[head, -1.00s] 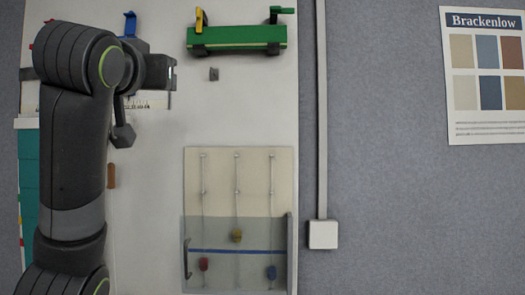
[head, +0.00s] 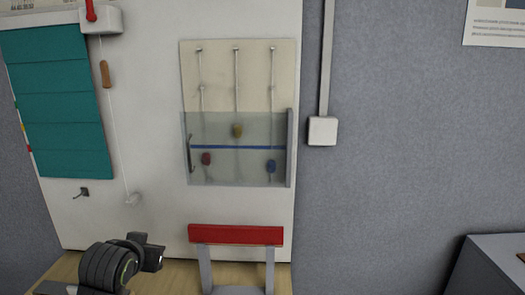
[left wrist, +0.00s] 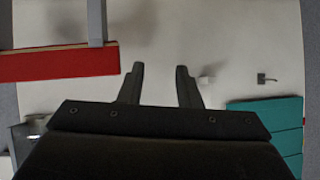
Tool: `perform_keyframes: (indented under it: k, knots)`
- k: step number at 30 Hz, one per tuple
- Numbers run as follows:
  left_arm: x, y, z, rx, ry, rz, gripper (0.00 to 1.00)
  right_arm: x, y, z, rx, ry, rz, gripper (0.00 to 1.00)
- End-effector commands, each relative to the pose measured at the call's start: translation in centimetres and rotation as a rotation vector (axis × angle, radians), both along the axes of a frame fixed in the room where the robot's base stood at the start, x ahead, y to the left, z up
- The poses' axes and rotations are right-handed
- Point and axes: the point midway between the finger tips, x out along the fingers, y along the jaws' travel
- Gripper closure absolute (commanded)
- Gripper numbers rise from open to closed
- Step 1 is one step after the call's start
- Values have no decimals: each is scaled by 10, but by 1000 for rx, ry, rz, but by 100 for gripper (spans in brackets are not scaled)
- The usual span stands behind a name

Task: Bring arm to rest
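My left arm (head: 108,268) is folded low at the bottom left of the head view, over the wooden surface in front of the white board. In the left wrist view my left gripper (left wrist: 160,82) is open, its two dark fingers apart with only the pale board seen between them. It holds nothing. My right arm and gripper are not in view.
A red bar on grey legs (head: 236,235) stands right of the arm. The white board carries a teal slatted panel (head: 60,95), a clear-covered panel with coloured knobs (head: 238,125) and a hanging cord with a wooden toggle (head: 105,74). A grey cabinet (head: 500,262) is at lower right.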

Motion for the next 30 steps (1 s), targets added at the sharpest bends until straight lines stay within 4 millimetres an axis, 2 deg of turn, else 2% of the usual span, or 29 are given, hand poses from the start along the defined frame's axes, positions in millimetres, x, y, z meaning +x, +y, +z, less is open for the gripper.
perform_keyframes:
  k: [1, 6, 11, 15, 21, 30]
  knots:
    - [-16, 4, -27, -2, 43, 7, 69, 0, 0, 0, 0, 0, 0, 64]
    - [-72, 16, -98, -6, 167, 26, 69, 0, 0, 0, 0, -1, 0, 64]
    - [-135, 26, -154, -10, 285, 49, 69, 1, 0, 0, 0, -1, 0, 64]
    - [-195, 32, -191, -16, 386, 72, 69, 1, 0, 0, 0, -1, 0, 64]
    - [-275, 37, -223, -21, 510, 105, 69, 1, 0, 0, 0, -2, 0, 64]
    - [-361, 40, -240, -27, 643, 144, 69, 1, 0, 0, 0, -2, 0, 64]
